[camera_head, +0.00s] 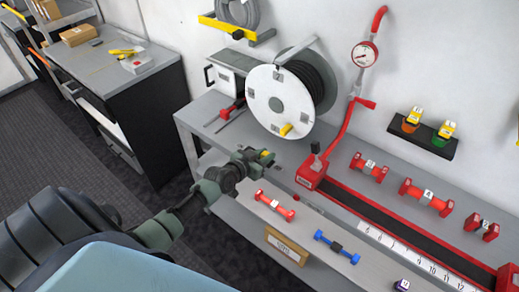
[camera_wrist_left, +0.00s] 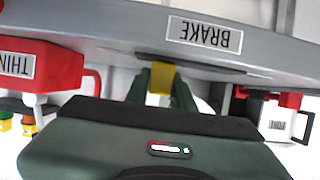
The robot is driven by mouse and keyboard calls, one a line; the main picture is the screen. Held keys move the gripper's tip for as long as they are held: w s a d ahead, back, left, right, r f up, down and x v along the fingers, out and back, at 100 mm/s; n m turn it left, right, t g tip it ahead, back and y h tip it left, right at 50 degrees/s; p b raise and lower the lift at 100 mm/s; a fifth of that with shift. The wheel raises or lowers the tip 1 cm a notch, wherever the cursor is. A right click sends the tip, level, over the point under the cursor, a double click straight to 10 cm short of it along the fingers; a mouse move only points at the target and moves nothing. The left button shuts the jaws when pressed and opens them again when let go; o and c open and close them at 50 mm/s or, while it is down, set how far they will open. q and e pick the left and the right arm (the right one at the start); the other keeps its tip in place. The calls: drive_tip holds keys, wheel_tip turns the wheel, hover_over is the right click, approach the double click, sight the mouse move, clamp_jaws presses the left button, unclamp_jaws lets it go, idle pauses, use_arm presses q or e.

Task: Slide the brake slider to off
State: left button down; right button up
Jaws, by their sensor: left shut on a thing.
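The brake slider is a small yellow knob that shows beside a slot in a grey panel in the left wrist view (camera_wrist_left: 161,76). The label BRAKE (camera_wrist_left: 204,34) appears upside down next to it. In the head view the yellow knob (camera_head: 266,153) is a small patch at the front edge of the bench, below the hose reel. My left gripper (camera_head: 260,157) is at that edge, shut on the knob. Its two green fingers (camera_wrist_left: 162,90) stand on either side of the knob in the wrist view. My right gripper is not in view.
A white hose reel (camera_head: 278,97) with a yellow handle stands just behind my left gripper. A red block with a lever (camera_head: 312,172) sits to the right on a dark track.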

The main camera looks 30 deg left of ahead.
use_arm(q)
drive_tip(key=shift+d, duration=0.45)
drive_tip(key=shift+a+f, duration=0.1)
drive_tip(key=shift+a, duration=0.1)
drive_tip(key=c, duration=1.3)
unclamp_jaws()
drive_tip(key=shift+o, duration=0.5)
drive_tip(key=shift+d, duration=0.2)
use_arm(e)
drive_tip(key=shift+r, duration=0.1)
use_arm(q)
drive_tip(key=shift+a, duration=0.15)
